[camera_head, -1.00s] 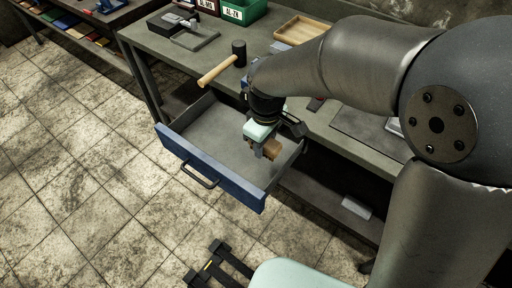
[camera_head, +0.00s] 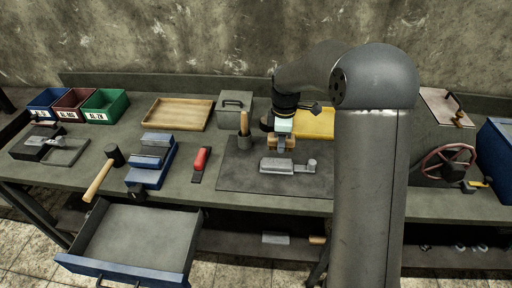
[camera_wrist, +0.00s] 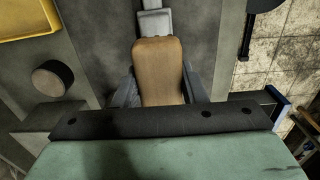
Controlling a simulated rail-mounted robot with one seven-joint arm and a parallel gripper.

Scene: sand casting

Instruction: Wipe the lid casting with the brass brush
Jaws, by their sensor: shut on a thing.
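My gripper (camera_head: 281,147) is shut on the brass brush, whose brown wooden block (camera_head: 271,144) sticks out on both sides of the fingers. In the wrist view the brush's brown back (camera_wrist: 158,72) sits between the two grey fingers; its bristles are hidden. The lid casting (camera_head: 275,166), a grey flat piece with a round knob at its right end, lies on the dark mat (camera_head: 236,174). The brush is over or just behind the casting; I cannot tell whether they touch. A light grey piece (camera_wrist: 153,22), likely the casting, shows beyond the brush.
A red-handled tool (camera_head: 201,160), a blue vise (camera_head: 150,165) and a mallet (camera_head: 110,163) lie left. The drawer (camera_head: 135,235) is open at front left.

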